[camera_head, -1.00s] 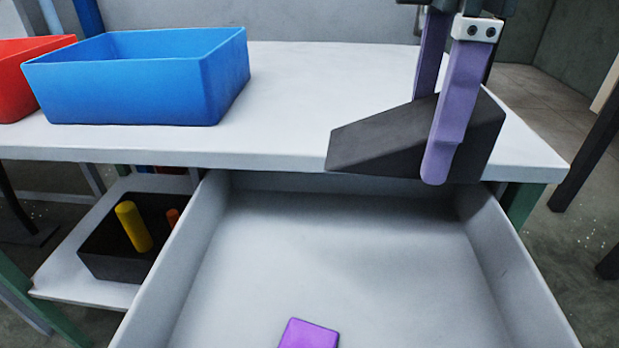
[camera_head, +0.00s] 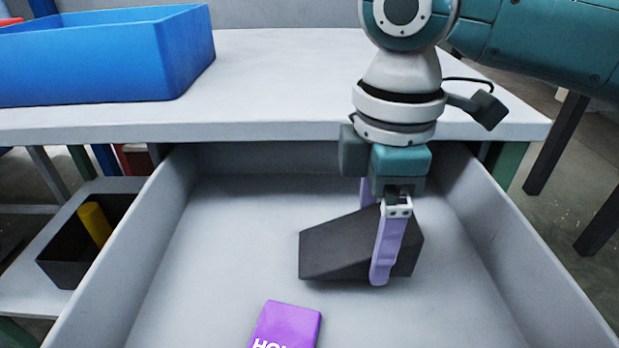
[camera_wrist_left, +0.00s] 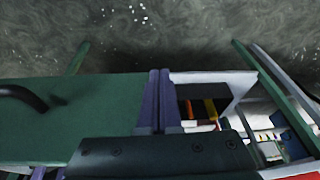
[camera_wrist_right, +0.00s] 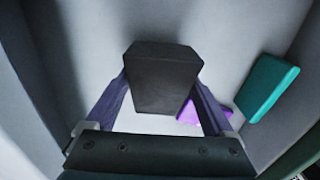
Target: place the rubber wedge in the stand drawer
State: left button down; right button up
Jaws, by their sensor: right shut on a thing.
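The rubber wedge (camera_head: 335,248) is a dark grey block with a sloping top, inside the open stand drawer (camera_head: 215,240). My right gripper (camera_head: 382,262) is shut on the wedge, one lilac finger on each side, pointing down into the drawer. The wedge also shows between the fingers in the right wrist view (camera_wrist_right: 160,80). It is low over the drawer floor; I cannot tell whether it touches. My left gripper (camera_wrist_left: 158,100) shows only in the left wrist view, its fingers together with nothing between them.
A purple box (camera_head: 286,325) lies in the drawer in front of the wedge. A teal box (camera_wrist_right: 268,88) shows in the right wrist view. A blue bin (camera_head: 110,55) stands on the tabletop (camera_head: 280,80). A black bin with a yellow cylinder (camera_head: 95,224) is lower left.

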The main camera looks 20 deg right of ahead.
aim_at(370, 253)
notch_tip(370, 253, down, 3)
jog(key=shift+f+b, duration=0.15)
jog(key=shift+b, duration=0.25)
jog(key=o, duration=1.4)
jog(key=shift+f, duration=0.1)
notch_tip(370, 253, up, 12)
jog(key=p, duration=0.3)
jog(key=shift+r+p, duration=0.2)
jog(key=shift+p, duration=0.15)
